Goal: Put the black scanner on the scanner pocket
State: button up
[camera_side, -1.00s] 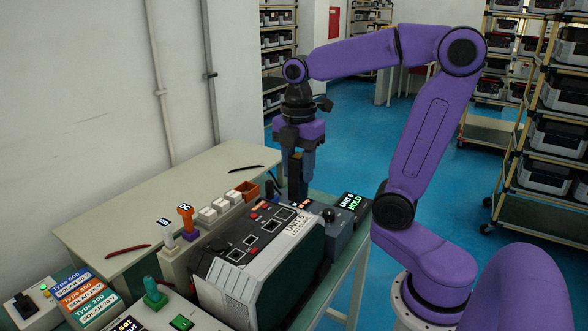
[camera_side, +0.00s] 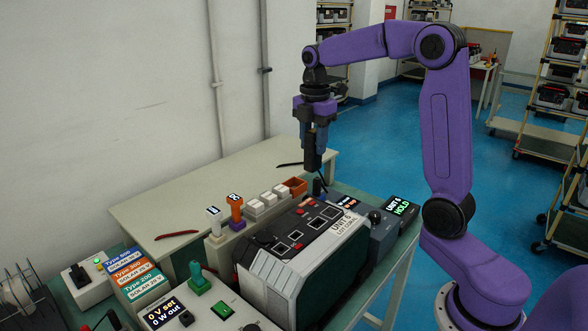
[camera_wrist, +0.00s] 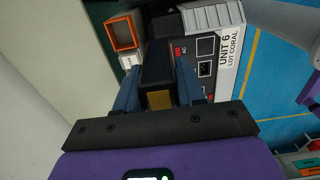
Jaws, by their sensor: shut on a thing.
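My gripper (camera_side: 313,140) is shut on the black scanner (camera_side: 312,158), a dark upright block held between its blue fingers. In the wrist view the scanner (camera_wrist: 157,66) sits between the fingers, with a yellow patch on its near end. Its lower end hangs in the air above the back of the bench. An orange open-topped box (camera_side: 295,187), which looks like the scanner pocket, is just below and left of the scanner in the side view. It also shows in the wrist view (camera_wrist: 123,33), ahead and left of the scanner, and looks empty.
The large UNIT 6 tester (camera_side: 310,240) stands in front of the box. White blocks (camera_side: 264,202) and an orange-topped post (camera_side: 236,207) stand left of the box. A HOLD display (camera_side: 397,206) is at the right. The pale table (camera_side: 215,180) behind is mostly clear.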

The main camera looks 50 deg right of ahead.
jog(key=shift+w+d+f, duration=0.25)
jog(key=shift+w+f, duration=1)
jog(key=shift+f, duration=0.45)
jog(key=shift+w+d+f, duration=0.25)
jog(key=shift+w+f, duration=1)
jog(key=shift+f, duration=0.45)
jog(key=shift+w+d+f, duration=0.25)
jog(key=shift+w+f, duration=1)
jog(key=shift+f, duration=0.45)
jog(key=shift+f, duration=0.1)
jog(key=o, duration=1.1)
jog(key=shift+o, duration=0.2)
notch_tip(320, 180, up, 12)
jog(key=shift+a, duration=0.15)
